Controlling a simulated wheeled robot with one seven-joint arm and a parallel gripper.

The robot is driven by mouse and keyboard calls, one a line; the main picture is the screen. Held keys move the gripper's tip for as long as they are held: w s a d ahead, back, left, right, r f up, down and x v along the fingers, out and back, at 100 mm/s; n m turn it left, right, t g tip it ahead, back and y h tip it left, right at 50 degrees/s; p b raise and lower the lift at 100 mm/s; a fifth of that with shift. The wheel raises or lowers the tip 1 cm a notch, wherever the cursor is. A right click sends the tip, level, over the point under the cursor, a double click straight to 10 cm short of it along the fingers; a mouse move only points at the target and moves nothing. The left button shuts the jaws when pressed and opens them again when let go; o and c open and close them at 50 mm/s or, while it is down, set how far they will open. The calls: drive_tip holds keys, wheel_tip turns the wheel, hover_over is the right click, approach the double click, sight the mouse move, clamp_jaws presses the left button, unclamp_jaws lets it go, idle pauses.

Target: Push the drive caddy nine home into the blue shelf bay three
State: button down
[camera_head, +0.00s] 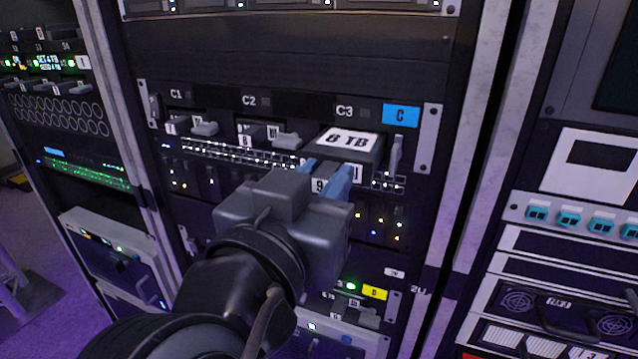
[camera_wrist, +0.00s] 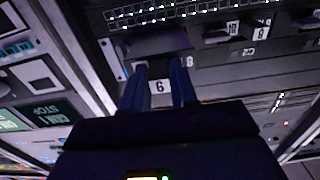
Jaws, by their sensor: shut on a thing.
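The drive caddy nine (camera_head: 350,145) has a white "8 TB" label on top and a "9" on its front. It sits at the mouth of bay three (camera_head: 345,112), marked C3, with its front part standing out of the shelf. The shelf (camera_head: 315,100) carries a blue "C" tag. My gripper (camera_head: 328,176) is shut on the caddy's front, one blue finger on each side. In the wrist view, which is upside down, the caddy (camera_wrist: 159,87) shows its number between the fingers. How deep its back end goes is hidden.
Caddies sit in bay C1 (camera_head: 190,127) and bay C2 (camera_head: 268,137) to the left. A lever (camera_head: 396,154) stands just right of the caddy. A lit port strip (camera_head: 240,155) runs below. A yellow-tagged unit (camera_head: 375,293) is lower down.

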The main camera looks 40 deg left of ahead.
sight(341, 157)
drive_tip(key=shift+w, duration=0.2)
idle(0.6)
drive_tip(key=shift+b+x, duration=0.4)
drive_tip(key=shift+x, duration=2.45)
drive_tip(key=shift+x, duration=0.8)
drive_tip(key=c, duration=0.8)
unclamp_jaws()
drive_tip(key=shift+a, duration=0.1)
drive_tip(key=shift+b+v, duration=0.6)
drive_tip(key=shift+v, duration=3.3)
